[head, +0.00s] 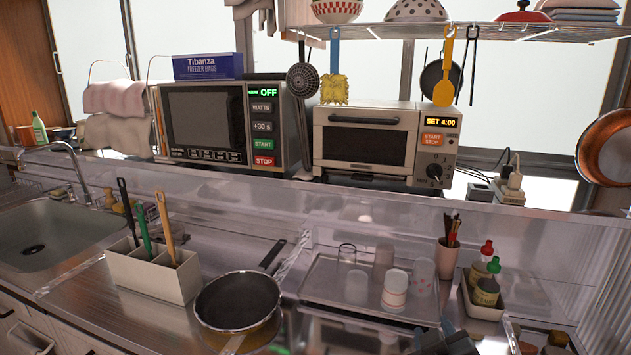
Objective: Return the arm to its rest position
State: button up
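A dark shape at the bottom edge, right of centre, looks like my gripper (447,343). Only its top shows, and I cannot make out whether its fingers are open or shut, or whether it holds anything. It is in front of the metal tray (330,309) with cups, at the near side of the counter.
A frying pan (238,301) lies left of the tray, beside a white utensil holder (148,274). Sauce bottles (487,290) and a utensil cup (447,258) stand to the right. A microwave (222,125) is left of the dryer. Tools hang from the upper shelf (470,32).

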jog(key=s+f+y+b, duration=0.1)
jog(key=s+f, duration=0.3)
jog(key=s, duration=0.3)
jog(key=s+d+f+y+b, duration=0.1)
jog(key=s+f, duration=0.3)
jog(key=s, duration=0.4)
jog(key=s+f+y+b, duration=0.1)
jog(key=s+f, duration=0.2)
jog(key=s, duration=0.4)
jog(key=s+r+m+b, duration=0.1)
jog(key=s+r+m, duration=0.1)
jog(key=s, duration=0.8)
jog(key=s+d+r+m+t+b, duration=0.1)
jog(key=s+r+m, duration=0.1)
jog(key=s, duration=0.8)
jog(key=shift+r+b, duration=0.4)
jog(key=shift+r, duration=0.3)
